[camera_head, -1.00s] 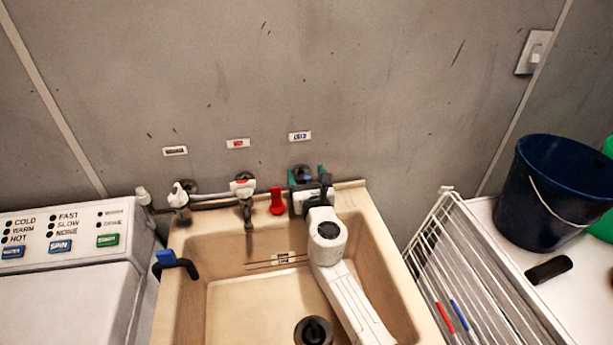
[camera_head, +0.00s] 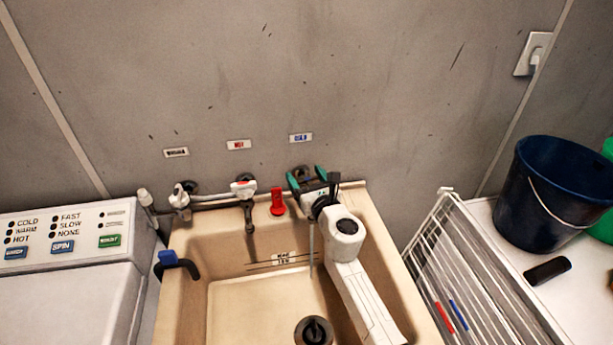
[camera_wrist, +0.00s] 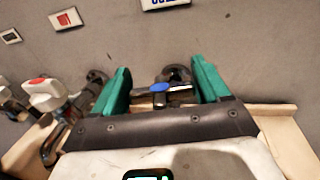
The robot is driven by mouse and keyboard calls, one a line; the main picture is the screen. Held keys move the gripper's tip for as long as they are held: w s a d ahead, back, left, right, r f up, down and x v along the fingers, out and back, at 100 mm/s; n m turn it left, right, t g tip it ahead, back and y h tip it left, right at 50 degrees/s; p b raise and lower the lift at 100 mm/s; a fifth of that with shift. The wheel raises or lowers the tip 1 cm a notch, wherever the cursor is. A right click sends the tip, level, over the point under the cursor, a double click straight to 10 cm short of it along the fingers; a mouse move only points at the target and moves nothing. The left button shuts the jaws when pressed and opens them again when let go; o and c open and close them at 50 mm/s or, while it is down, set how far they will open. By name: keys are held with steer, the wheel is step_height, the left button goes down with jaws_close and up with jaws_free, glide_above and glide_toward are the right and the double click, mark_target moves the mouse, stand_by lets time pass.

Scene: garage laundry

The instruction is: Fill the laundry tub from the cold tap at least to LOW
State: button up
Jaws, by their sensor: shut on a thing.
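The beige laundry tub (camera_head: 215,240) has a dark round fitting (camera_head: 314,330) in its floor; I cannot tell whether it is a plug. Level marks (camera_head: 283,259) show on its back wall, their lettering too small to read. The cold tap's handle with a blue centre (camera_wrist: 159,89) sits between the green fingers of my gripper (camera_wrist: 162,85), below the COLD label (camera_head: 301,137). My gripper (camera_head: 307,179) is shut on this handle and tilted. A thin stream of water (camera_head: 311,250) falls below it into the tub. No pooled water is clearly visible.
The hot tap (camera_head: 244,190) stands left of the cold tap, with a red object (camera_head: 277,203) between them. A washing machine (camera_head: 75,260) is at left. A wire rack (camera_head: 455,270) and blue bucket (camera_head: 550,190) are at right.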

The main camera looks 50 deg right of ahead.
steer(key=shift+n+t+y+p, duration=0.35)
steer(key=shift+n+t+y, duration=0.25)
steer(key=shift+n+y, duration=1.15)
steer(key=n+y+b, duration=0.1)
steer(key=n+y, duration=0.1)
steer(key=y, duration=0.3)
steer(key=shift+f, duration=0.15)
steer(key=n+y+b, duration=0.1)
steer(key=y+b, duration=0.1)
steer(key=n+y+b, duration=0.2)
steer(key=shift+a+f+g+y, duration=0.1)
steer(key=shift+a+g+y, duration=0.1)
steer(key=shift+g+y, duration=0.2)
steer(key=shift+a+n+g+y+b, duration=0.15)
steer(key=shift+n+g+y+b, duration=0.45)
steer(key=shift+n+y+b, duration=0.4)
steer(key=shift+r+y, duration=0.2)
steer(key=shift+y, duration=0.05)
steer(key=o, duration=1)
steer(key=shift+c, duration=0.2)
